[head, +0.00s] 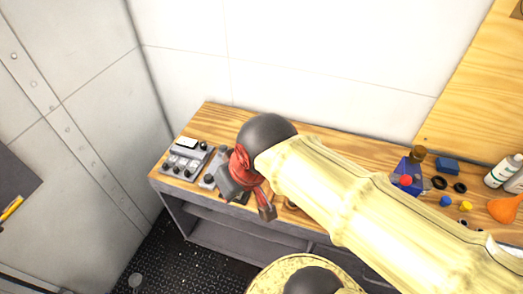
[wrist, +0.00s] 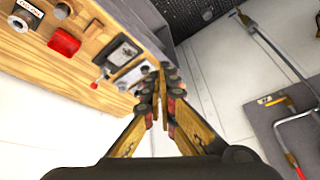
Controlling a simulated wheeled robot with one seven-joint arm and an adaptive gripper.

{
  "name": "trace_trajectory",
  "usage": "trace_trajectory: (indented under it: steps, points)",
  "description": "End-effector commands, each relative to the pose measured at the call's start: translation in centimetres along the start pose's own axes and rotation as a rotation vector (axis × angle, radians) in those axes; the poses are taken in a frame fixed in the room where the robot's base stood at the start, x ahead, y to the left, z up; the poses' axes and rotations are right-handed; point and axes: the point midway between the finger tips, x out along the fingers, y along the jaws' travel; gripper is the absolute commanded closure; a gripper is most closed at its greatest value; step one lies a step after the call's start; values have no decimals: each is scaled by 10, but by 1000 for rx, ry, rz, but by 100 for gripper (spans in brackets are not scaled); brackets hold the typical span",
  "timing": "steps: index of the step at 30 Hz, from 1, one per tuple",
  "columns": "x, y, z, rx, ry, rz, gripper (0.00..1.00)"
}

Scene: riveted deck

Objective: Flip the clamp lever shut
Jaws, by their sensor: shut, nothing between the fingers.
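In the wrist view, a dark metal fitting (wrist: 122,55) sits on the wooden bench. A thin lever with a red tip (wrist: 96,85) sticks out beside it and looks like the clamp lever; I cannot tell its exact angle. My gripper (wrist: 167,80) is shut and empty, with its fingertips together near the bench edge, to the right of the fitting and apart from the red tip. In the head view, my arm and wrist cover much of the bench's left half, and the clamp cannot be picked out clearly there.
A grey switch panel (head: 186,160) sits at the left end of the wooden bench (head: 215,119). A blue box (head: 407,173), small pieces, bottles and an orange funnel (head: 506,208) stand at the right. A tool board (wrist: 293,125) hangs beyond the bench in the wrist view.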

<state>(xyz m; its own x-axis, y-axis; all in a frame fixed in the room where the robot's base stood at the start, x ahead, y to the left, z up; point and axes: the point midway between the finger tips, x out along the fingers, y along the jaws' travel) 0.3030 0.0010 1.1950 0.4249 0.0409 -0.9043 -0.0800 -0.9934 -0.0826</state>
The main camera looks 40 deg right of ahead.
Motion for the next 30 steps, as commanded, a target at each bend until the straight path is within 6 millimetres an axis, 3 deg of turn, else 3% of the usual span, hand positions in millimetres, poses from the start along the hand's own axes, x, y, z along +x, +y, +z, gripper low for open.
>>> trace_trajectory:
  steps: [8, 14, 17, 22, 30]
  points:
    - [74, 16, -24, 508, -192, -166, 100]
    - [130, 54, -57, 934, -261, -320, 100]
    - [157, 85, -73, 1153, -269, -402, 100]
    - [205, 157, -93, 1529, -239, -551, 100]
    - [262, 286, -86, 2015, -105, -758, 100]
